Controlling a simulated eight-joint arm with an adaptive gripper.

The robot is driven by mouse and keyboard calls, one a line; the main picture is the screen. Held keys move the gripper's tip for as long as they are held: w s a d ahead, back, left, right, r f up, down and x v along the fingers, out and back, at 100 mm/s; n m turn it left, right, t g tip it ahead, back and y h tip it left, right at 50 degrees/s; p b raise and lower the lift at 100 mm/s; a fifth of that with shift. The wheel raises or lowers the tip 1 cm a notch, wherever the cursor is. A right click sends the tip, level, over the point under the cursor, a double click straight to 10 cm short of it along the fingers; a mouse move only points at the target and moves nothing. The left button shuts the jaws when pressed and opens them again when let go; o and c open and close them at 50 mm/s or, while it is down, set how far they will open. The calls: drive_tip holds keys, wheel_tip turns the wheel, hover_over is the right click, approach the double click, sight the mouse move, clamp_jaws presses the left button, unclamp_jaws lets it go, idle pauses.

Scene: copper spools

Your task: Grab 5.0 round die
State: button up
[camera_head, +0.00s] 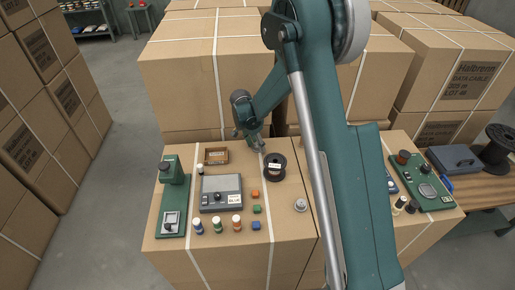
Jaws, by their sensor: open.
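No label reading 5.0 is legible, so I cannot tell for certain which thing is the round die. A small round grey metal piece (300,204) sits alone on the carton top, right of the coloured blocks. My gripper (259,147) is open near the back of the carton top, just behind and left of a dark spool (275,168). It is well behind the grey piece. The fingertips are small here; nothing shows between them.
A grey scale (221,193), a green stand (172,200), a wooden tray (216,156) and orange (255,194), green (256,209) and blue (256,225) blocks share the carton top. Several small bottles (217,225) line its front. Stacked cartons (180,85) rise behind.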

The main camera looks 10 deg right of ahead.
drive_tip(key=c, duration=1.1)
drive_tip(key=shift+r, duration=0.15)
wheel_tip(320, 180, up, 10)
drive_tip(key=shift+f+p, duration=0.15)
drive_tip(key=shift+p, duration=0.5)
